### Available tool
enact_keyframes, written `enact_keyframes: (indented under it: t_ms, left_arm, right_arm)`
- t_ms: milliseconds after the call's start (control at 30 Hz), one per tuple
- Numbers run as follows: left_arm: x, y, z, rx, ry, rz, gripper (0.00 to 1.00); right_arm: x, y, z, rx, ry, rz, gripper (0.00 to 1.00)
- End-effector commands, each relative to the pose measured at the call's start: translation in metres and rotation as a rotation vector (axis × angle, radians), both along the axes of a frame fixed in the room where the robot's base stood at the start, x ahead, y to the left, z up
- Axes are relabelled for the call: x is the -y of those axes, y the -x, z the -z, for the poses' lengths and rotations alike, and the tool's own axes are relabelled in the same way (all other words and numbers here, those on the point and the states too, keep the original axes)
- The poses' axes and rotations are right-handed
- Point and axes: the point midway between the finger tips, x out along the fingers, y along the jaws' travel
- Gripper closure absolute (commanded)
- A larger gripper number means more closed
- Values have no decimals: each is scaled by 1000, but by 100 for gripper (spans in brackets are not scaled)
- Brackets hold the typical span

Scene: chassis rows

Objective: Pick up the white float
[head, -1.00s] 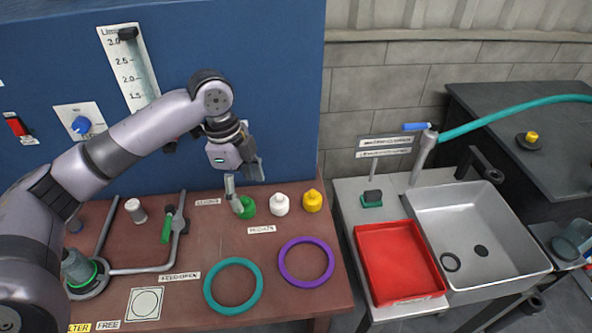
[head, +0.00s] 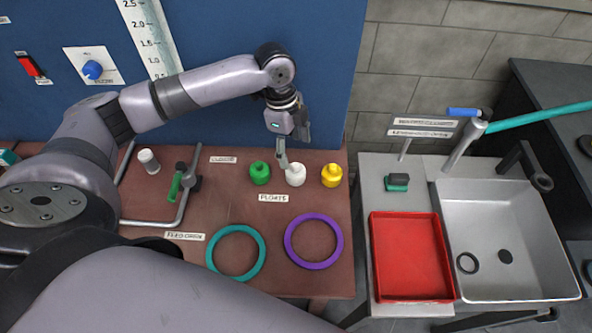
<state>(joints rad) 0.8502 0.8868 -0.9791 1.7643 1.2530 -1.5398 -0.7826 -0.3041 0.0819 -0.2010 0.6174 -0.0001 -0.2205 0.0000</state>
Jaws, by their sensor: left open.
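The white float (head: 296,176) stands upright on the brown table, between the green float (head: 260,173) and the yellow float (head: 332,175). My left gripper (head: 292,152) is just above and behind the white float, pointing down. Its jaws are open, with one finger hanging at the float's upper left and the other to the upper right. The float's top is partly overlapped by the near finger. I cannot tell whether the finger touches it. My right gripper does not show.
A purple ring (head: 314,241) and a teal ring (head: 236,253) lie in front of the floats. A green-handled valve on a pipe (head: 174,190) is at left. A red tray (head: 408,255) and a sink (head: 500,230) are at right. A blue panel (head: 220,60) rises behind.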

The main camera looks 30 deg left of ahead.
Motion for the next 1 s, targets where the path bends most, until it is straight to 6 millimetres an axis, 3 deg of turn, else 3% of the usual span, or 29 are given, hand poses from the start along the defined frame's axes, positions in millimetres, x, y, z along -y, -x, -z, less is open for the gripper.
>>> enact_keyframes:
  t_ms: [100,367,633,1000]
  left_arm:
    - [3,0,18,-2,0,0,32]
    - [5,1,36,-2,-1,0,32]
    - [9,3,74,-2,0,0,32]
    - [10,3,81,0,0,1,36]
  right_arm:
    - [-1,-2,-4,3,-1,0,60]
    - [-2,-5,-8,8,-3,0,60]
    - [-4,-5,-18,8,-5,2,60]
    - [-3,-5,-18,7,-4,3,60]
